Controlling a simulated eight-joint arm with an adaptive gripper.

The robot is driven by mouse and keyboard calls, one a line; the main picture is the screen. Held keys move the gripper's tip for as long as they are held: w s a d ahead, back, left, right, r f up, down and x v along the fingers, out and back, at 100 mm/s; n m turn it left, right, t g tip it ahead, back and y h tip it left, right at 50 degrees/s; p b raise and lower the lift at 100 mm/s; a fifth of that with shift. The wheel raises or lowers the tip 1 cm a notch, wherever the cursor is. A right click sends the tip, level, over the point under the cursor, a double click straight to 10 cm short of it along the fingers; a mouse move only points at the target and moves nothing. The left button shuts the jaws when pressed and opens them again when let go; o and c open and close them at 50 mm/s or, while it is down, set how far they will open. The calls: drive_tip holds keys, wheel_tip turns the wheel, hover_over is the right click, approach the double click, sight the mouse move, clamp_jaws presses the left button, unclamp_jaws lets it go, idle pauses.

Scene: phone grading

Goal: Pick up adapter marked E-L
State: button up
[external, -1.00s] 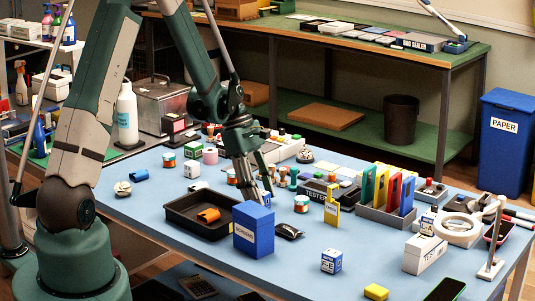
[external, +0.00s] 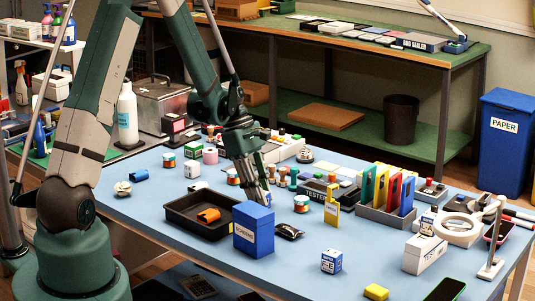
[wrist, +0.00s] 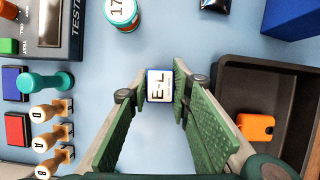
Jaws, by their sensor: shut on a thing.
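The adapter marked E-L (wrist: 159,86) is a small block with a white label face and blue edges, seen in the wrist view between my fingertips. My gripper (wrist: 161,92) is shut on it, with a green pad against each side. In the external view my gripper (external: 262,197) is low over the blue table, behind the blue box; the adapter is mostly hidden there. I cannot tell whether it touches the table.
A black tray (external: 180,221) with an orange item (external: 208,215) lies left of the gripper. The blue box (external: 254,240) stands in front. A numbered round container (wrist: 121,12), a teal dumbbell-shaped piece (wrist: 45,81) and wooden stamps (wrist: 52,140) lie nearby.

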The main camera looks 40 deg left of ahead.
drive_tip(key=shift+r, duration=0.1)
drive_tip(key=shift+r+p, duration=0.7)
drive_tip(key=shift+r, duration=4.2)
